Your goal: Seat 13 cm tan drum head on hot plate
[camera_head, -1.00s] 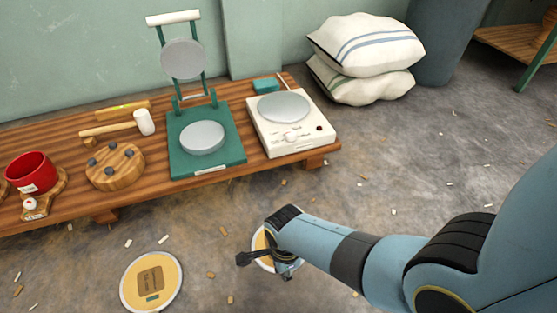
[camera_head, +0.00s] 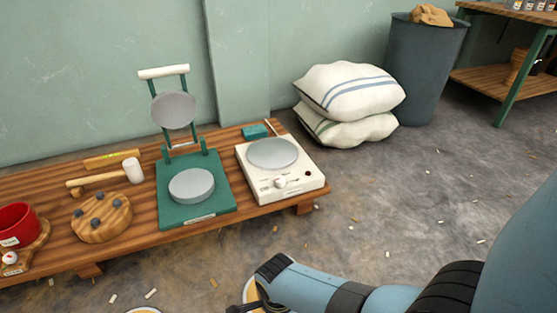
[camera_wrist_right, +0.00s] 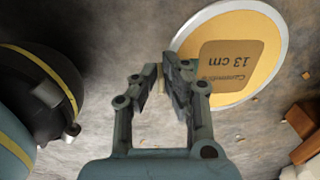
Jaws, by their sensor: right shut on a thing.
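The tan drum head (camera_wrist_right: 246,82), labelled 13 cm and rimmed in pale metal, fills the upper right of the right wrist view. My right gripper (camera_wrist_right: 166,82) is shut at its near edge. In the head view, part of a tan, pale-rimmed disc (camera_head: 250,294) shows behind my right gripper, low in the frame; my wrist hides the rest. The white hot plate (camera_head: 270,178), with a round grey top, a knob and a red button, stands at the right end of the bench. Its top is bare. My left gripper is out of view.
On the low wooden bench (camera_head: 120,245) stand a green press (camera_head: 222,203), a mallet (camera_head: 133,170), a wooden block (camera_head: 103,220) and a red pot (camera_head: 16,228). A second tan disc (camera_head: 144,311) lies on the floor. White sacks (camera_head: 350,95) and a bin (camera_head: 425,70) stand behind.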

